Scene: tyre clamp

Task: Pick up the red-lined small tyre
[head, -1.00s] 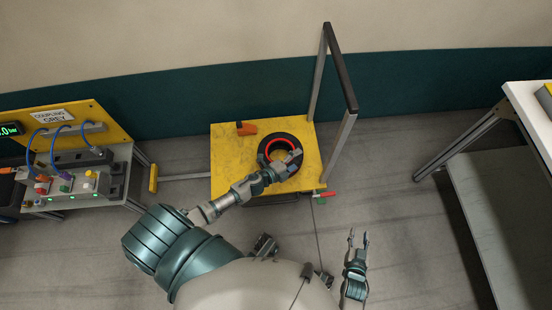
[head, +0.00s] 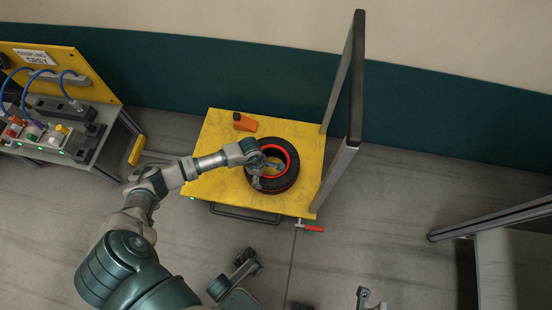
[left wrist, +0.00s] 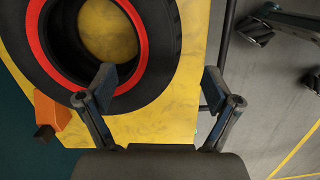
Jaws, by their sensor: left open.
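The red-lined small tyre (head: 289,178) lies flat on the yellow cart top (head: 220,135), its red ring around the hole facing up. In the left wrist view the tyre (left wrist: 160,40) fills the upper left. My left gripper (head: 268,174) is open at the tyre's near-left side. In the left wrist view my left gripper (left wrist: 160,85) has one finger over the tyre's inner edge and the other outside the tyre, past the cart top's edge. Nothing is held, and contact cannot be told.
An orange block with a dark end (head: 244,122) stands on the cart top behind the tyre. A tall frame (head: 345,140) rises at the cart's right side. A red-handled clamp (head: 311,228) sticks out at the near-right corner. A coupling bench (head: 70,110) stands left.

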